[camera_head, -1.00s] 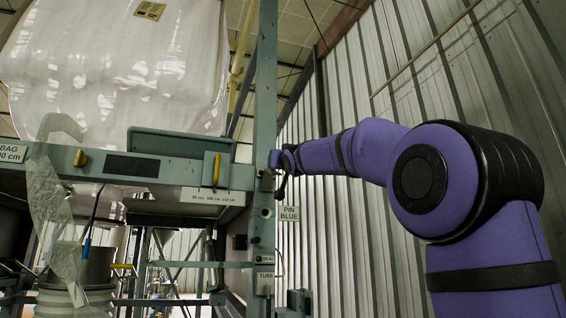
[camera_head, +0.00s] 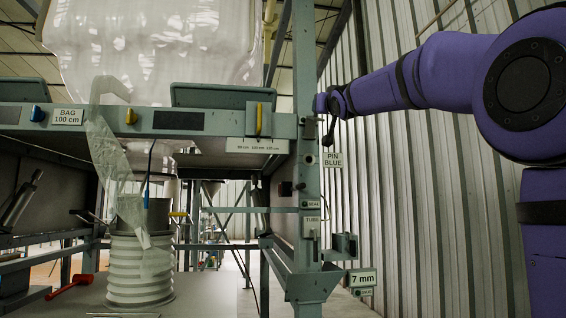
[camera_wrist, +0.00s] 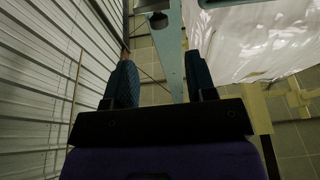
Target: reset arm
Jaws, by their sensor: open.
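My purple arm (camera_head: 440,75) reaches in from the right in the head view. My gripper (camera_head: 334,104) is at its far end, small and dark, beside the grey-green upright post (camera_head: 305,80) of the frame. I cannot tell there whether it touches the post. In the wrist view my gripper (camera_wrist: 161,62) has its two dark fingers spread wide, with nothing between them but the ceiling and a grey beam behind.
A large pale bag (camera_head: 160,50) hangs above the frame's crossbar (camera_head: 90,118). A ribbed white tube (camera_head: 140,270) stands below. A corrugated wall (camera_head: 430,220) closes the right.

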